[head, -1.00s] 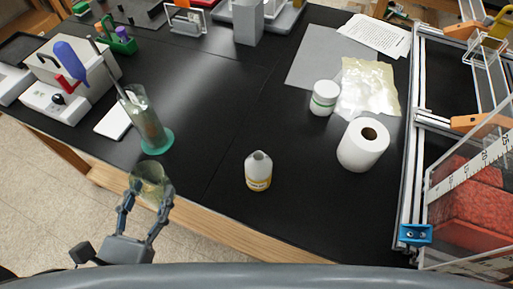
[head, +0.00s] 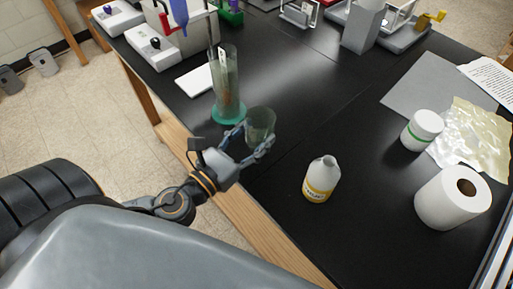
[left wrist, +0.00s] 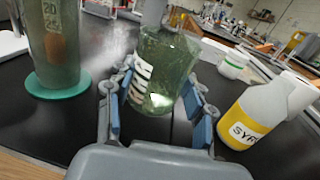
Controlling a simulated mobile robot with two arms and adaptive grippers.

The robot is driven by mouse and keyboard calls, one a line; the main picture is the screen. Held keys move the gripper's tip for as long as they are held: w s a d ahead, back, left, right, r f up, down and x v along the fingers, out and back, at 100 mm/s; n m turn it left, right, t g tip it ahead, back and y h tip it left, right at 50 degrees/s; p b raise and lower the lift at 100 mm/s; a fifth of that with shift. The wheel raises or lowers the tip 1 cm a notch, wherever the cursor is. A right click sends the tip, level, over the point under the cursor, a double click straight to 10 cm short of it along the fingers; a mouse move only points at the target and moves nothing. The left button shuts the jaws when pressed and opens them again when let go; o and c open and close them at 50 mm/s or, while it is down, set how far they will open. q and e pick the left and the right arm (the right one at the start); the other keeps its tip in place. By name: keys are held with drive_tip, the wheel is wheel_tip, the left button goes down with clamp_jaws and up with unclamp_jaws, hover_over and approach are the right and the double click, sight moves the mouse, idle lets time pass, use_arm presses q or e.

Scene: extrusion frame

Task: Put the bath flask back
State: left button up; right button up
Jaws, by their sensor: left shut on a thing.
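The bath flask, a greenish clear glass vessel (head: 262,122), is held upright in my left gripper (head: 255,139) near the table's front edge. In the left wrist view the flask (left wrist: 162,72) stands between the two fingers, with white markings on its side. I cannot tell whether its base touches the table. My right gripper is out of view.
A tall glass cylinder on a green base (head: 228,90) stands close behind and left of the flask. A white bottle with a yellow label (head: 321,180) stands to the right. A paper roll (head: 450,199) and white jar (head: 421,130) are further right. Black tabletop between is clear.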

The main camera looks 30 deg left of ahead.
sight(256, 145)
use_arm(q)
drive_tip(key=shift+w+f, duration=0.5)
drive_tip(key=shift+f, duration=0.05)
drive_tip(key=shift+w+f+b, duration=0.2)
drive_tip(key=shift+f+b, duration=0.25)
drive_tip(key=shift+f, duration=1.3)
drive_tip(key=shift+f, duration=0.25)
drive_tip(key=o, duration=1.3)
drive_tip(key=shift+r, duration=0.1)
